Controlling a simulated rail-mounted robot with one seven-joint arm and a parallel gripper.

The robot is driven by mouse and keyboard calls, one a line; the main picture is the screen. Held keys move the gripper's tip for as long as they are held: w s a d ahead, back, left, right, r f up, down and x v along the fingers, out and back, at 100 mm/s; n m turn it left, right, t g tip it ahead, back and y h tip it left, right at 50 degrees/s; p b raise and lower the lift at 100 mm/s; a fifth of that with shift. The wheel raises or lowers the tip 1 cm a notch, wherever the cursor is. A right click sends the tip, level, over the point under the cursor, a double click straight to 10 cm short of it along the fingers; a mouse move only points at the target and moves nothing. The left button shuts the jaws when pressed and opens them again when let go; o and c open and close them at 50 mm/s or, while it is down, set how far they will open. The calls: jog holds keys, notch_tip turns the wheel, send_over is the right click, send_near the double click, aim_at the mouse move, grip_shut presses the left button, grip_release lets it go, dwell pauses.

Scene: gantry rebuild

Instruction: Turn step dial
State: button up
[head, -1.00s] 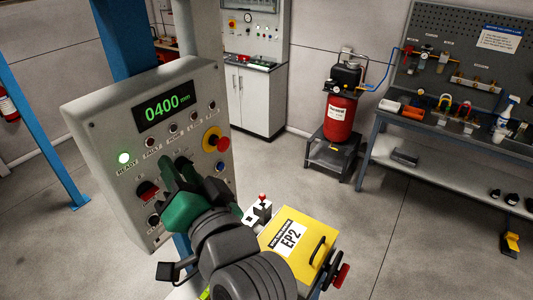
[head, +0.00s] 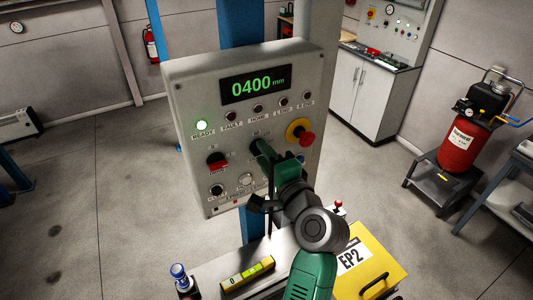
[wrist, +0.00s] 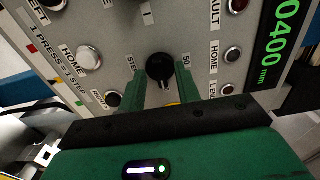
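The step dial (wrist: 160,67) is a round black knob on the grey control panel (head: 190,110), with the labels STEP and 50 on either side in the wrist view. My gripper (wrist: 162,85) has green fingers, one on each side of the dial, with the tips beside the knob. The fingers stand apart and look open; I cannot tell whether either touches the dial. In the head view my gripper (head: 262,150) reaches the panel's middle and hides most of the dial.
A red emergency stop (head: 306,138) with a yellow collar sits right of my gripper. A black-and-red switch (head: 216,161) and a white HOME button (head: 245,180) sit to its left. Below are a yellow EP2 box (head: 375,255) and a yellow level (head: 248,274).

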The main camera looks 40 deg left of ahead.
jog(key=shift+w, duration=0.1)
grip_shut()
jog(key=shift+f+b, duration=0.15)
jog(key=shift+b, duration=0.25)
jog(key=shift+n+b, duration=8.8)
jog(key=shift+b, duration=0.7)
jog(key=shift+r+n, duration=0.2)
jog(key=shift+n, duration=0.1)
grip_release()
